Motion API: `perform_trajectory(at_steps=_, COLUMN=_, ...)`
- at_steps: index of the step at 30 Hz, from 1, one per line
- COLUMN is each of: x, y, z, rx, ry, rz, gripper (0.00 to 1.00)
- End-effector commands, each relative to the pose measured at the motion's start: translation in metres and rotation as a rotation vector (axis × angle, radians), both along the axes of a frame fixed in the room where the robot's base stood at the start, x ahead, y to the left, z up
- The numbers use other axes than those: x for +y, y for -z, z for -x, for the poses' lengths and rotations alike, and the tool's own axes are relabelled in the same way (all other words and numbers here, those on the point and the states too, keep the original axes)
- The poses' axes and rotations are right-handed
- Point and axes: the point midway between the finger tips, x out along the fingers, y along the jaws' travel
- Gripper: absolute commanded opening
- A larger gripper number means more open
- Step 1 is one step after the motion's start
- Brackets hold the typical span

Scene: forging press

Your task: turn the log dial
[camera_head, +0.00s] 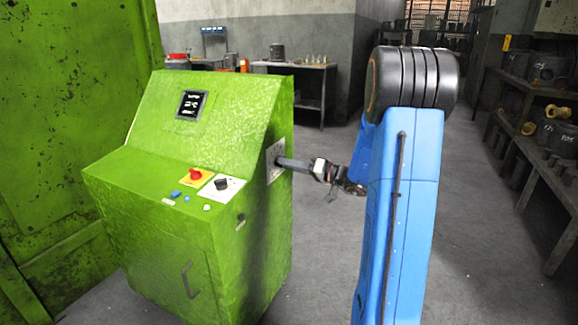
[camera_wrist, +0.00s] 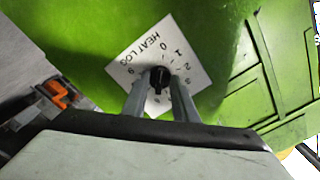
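The log dial is a black knob (camera_wrist: 159,77) on a white square plate (camera_wrist: 142,52) marked "HEAT LOG" with numbers around it. The plate (camera_head: 276,160) is on the right side of the green console in the head view. My gripper (camera_wrist: 160,84) reaches straight at the dial, one grey finger on each side of the knob. I cannot tell whether the fingers touch it. The head view shows my gripper (camera_head: 283,162) at the plate, with the knob hidden there. The knob's pointer direction is too small to read surely.
The green console (camera_head: 160,235) has a sloped display, a red button (camera_head: 195,174) on a yellow plate and another black knob (camera_head: 221,184) on top. A green wall (camera_head: 70,120) stands at left. Shelves with parts (camera_head: 545,150) stand at right. The floor around my arm is clear.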

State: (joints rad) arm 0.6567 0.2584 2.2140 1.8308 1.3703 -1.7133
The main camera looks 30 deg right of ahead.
Motion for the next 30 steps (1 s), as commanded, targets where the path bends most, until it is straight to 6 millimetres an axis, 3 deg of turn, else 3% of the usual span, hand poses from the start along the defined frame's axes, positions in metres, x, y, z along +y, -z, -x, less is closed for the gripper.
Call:
perform_trajectory(at_steps=1, x=-0.0001, y=0.0, z=0.0001, rx=0.0, ry=0.0, rz=0.0, gripper=0.13)
perform_trajectory(at_steps=3, x=-0.0001, y=0.0, z=0.0001, rx=0.0, ry=0.0, rz=0.0, gripper=0.0)
perform_trajectory(at_steps=17, x=-0.0001, y=0.0001, z=0.0003, rx=0.035, ry=0.0, rz=-0.052, gripper=0.0)
perform_trajectory(at_steps=30, x=0.0004, y=-0.0008, z=0.0008, rx=0.229, ry=0.001, rz=-0.343, gripper=0.0)
